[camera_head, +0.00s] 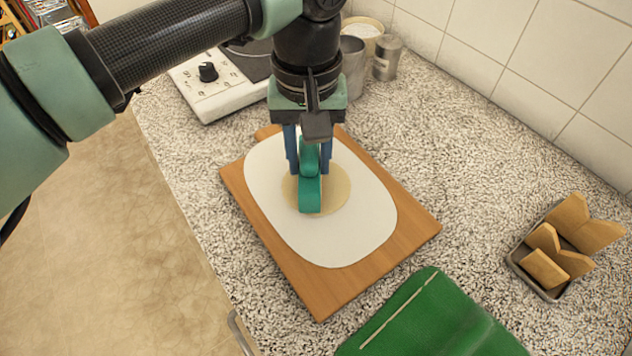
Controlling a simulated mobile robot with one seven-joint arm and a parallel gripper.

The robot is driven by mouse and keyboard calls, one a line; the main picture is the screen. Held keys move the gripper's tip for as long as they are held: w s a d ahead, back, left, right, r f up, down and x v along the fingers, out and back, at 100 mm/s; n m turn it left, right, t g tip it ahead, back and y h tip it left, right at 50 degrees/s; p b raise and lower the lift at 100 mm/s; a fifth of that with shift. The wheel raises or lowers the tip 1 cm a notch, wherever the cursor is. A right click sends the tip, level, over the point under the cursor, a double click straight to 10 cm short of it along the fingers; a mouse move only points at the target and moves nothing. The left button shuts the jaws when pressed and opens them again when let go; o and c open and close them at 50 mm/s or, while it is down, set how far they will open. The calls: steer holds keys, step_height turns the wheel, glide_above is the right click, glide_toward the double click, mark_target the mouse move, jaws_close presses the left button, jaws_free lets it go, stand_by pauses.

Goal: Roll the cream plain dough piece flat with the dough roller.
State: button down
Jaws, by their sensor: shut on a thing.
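The cream plain dough piece (338,193) is a thin-looking, pale round disc on a white sheet (340,245), which lies on a wooden board (400,248). My gripper (308,171) is above the dough, pointing down, its blue fingers shut on the green dough roller (310,196). The roller's near end is over the middle of the dough. I cannot tell whether it touches the dough. The roller and fingers hide part of the dough.
A green cloth-like item (430,320) lies near the board's front right. A dark tray (533,282) with wooden pieces (570,235) stands at right. Speckled counter (450,160) is clear right of the board.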

steer(key=shift+a+f, duration=0.15)
steer(key=shift+a, duration=0.85)
steer(key=shift+f, duration=0.2)
steer(key=shift+s+d, duration=0.1)
steer(key=shift+d, duration=0.85)
step_height(320, 180, up, 7)
steer(key=p, duration=0.5)
steer(key=shift+a+r, duration=0.1)
steer(key=shift+r, duration=0.05)
